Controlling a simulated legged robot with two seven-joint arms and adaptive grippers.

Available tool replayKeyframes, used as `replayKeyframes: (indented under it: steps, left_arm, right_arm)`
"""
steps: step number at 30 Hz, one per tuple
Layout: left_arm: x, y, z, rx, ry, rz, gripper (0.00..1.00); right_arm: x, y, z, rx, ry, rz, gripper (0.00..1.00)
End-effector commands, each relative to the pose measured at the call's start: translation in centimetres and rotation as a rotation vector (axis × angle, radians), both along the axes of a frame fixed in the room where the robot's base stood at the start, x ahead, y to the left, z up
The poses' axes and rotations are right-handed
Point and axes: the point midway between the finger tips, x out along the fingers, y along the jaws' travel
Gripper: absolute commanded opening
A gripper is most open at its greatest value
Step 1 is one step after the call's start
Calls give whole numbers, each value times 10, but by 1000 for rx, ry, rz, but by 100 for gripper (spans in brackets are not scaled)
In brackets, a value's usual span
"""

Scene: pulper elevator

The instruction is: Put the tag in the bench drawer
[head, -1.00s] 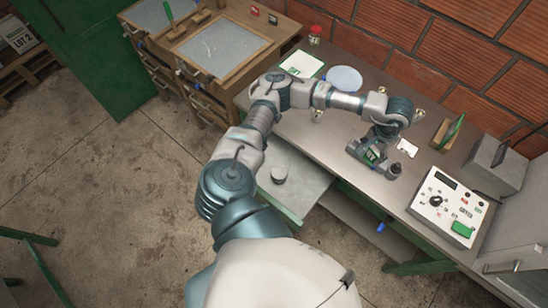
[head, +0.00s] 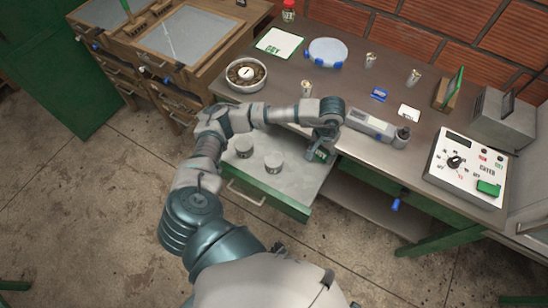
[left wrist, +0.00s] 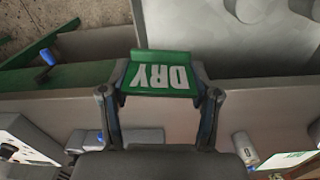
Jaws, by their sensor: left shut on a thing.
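The tag (left wrist: 160,78) is a green plate with white letters reading DRY, upside down in the left wrist view. My left gripper (left wrist: 160,92) is shut on it, a finger at each side. In the head view the left gripper (head: 316,153) is over the right part of the bench drawer (head: 297,183), with a green bit of the tag (head: 321,156) showing. The drawer is pulled out and has a green front and a pale floor. I cannot tell whether the tag touches the floor. My right gripper is not in view.
On the bench behind are a bowl of beans (head: 246,73), a grey handheld device (head: 370,125), small metal cups (head: 413,77) and a control box (head: 466,171). The drawer's front right floor is bare.

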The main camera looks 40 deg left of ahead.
Motion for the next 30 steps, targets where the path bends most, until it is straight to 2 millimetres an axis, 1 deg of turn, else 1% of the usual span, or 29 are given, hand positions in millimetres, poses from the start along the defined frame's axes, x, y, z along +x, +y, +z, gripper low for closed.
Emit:
replayKeyframes:
  steps: [1, 3, 4, 6, 9, 12, 15, 23, 27, 30]
  left_arm:
    - [-8, 9, -47, -2, 20, 32, 41]
    - [-15, 20, -73, -1, 21, 76, 41]
    - [-17, 25, -81, 0, 21, 93, 41]
    - [-22, 33, -93, 6, 18, 124, 41]
    - [-26, 39, -107, 11, 15, 149, 41]
    - [-27, 39, -125, 13, 15, 154, 41]
    - [-26, 40, -144, 12, 14, 152, 41]
    - [-25, 41, -170, 10, 12, 152, 41]
    - [-26, 41, -192, 10, 15, 152, 41]
    - [-24, 41, -197, 11, 10, 151, 41]
  right_arm:
    - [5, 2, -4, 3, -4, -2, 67]
    - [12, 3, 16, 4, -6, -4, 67]
    - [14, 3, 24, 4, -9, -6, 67]
    - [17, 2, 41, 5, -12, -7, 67]
    - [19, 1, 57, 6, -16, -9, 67]
    - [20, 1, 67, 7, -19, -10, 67]
    - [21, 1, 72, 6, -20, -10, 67]
    - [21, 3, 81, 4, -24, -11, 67]
    - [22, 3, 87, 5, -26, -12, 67]
    - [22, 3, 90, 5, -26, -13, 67]
